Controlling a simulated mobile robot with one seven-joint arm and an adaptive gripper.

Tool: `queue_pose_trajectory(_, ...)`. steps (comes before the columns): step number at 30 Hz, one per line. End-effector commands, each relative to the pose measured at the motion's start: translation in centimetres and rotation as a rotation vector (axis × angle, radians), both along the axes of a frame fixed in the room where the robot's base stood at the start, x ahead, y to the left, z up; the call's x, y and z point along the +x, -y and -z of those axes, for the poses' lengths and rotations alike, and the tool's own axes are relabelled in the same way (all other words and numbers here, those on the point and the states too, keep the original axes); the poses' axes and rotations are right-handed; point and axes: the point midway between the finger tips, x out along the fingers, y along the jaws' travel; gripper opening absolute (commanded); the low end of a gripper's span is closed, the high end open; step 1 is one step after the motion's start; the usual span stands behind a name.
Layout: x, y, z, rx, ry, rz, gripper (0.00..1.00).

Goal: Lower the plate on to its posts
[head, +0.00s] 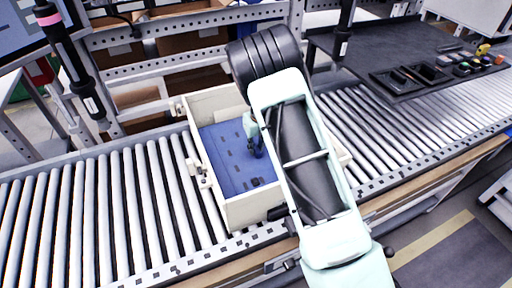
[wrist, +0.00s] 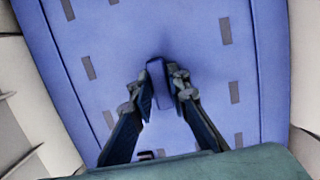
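The plate (head: 226,155) is a blue panel with rows of dark slots, lying inside a beige open box (head: 253,211). It fills most of the wrist view (wrist: 195,110). A small upright blue handle (wrist: 157,84) stands at its middle. My gripper (wrist: 161,84) has one finger on each side of this handle, close against it, and looks shut on it. In the head view my gripper (head: 257,150) is low inside the box, and my arm covers the box's right side. The posts are hidden, and I cannot tell whether the plate touches them.
The box stands on a roller conveyor (head: 100,215) that runs left and right. A dark table (head: 400,55) with trays and small coloured parts is at the back right. A hanging screwdriver (head: 68,55) is at the upper left. The rollers left of the box are clear.

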Motion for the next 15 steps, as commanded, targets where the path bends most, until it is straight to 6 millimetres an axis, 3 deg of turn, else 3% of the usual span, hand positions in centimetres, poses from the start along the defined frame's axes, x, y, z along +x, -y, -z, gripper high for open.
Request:
queue_pose_trajectory(5,0.12,-0.01,-0.15,0.000,0.003,0.000,0.34)
queue_pose_trajectory(15,-0.10,0.03,-0.34,-0.001,-0.001,-0.001,0.34)
